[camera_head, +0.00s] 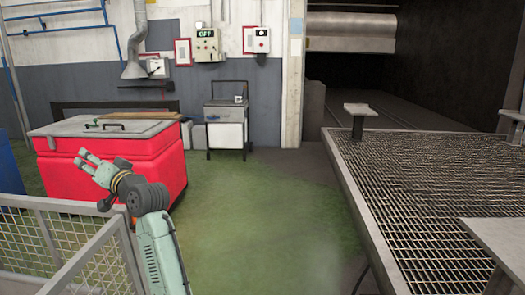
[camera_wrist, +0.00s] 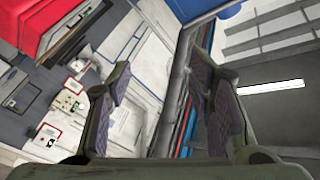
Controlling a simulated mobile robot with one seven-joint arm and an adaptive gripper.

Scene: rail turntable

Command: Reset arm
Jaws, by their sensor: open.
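My gripper (camera_head: 90,166) is raised at the left in the head view, in front of the red chest. Its fingers point up and to the left. In the wrist view my gripper (camera_wrist: 160,95) shows its two dark padded fingers spread apart with nothing between them. The wrist view is tilted, with the wall and its boxes on the left behind the fingers. My arm reaches up from the bottom of the head view.
A red chest (camera_head: 120,173) with a grey lid stands behind my gripper. A metal mesh cage (camera_head: 70,235) is at the lower left. A grated table (camera_head: 425,175) fills the right side. The green floor (camera_head: 260,215) between them is clear.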

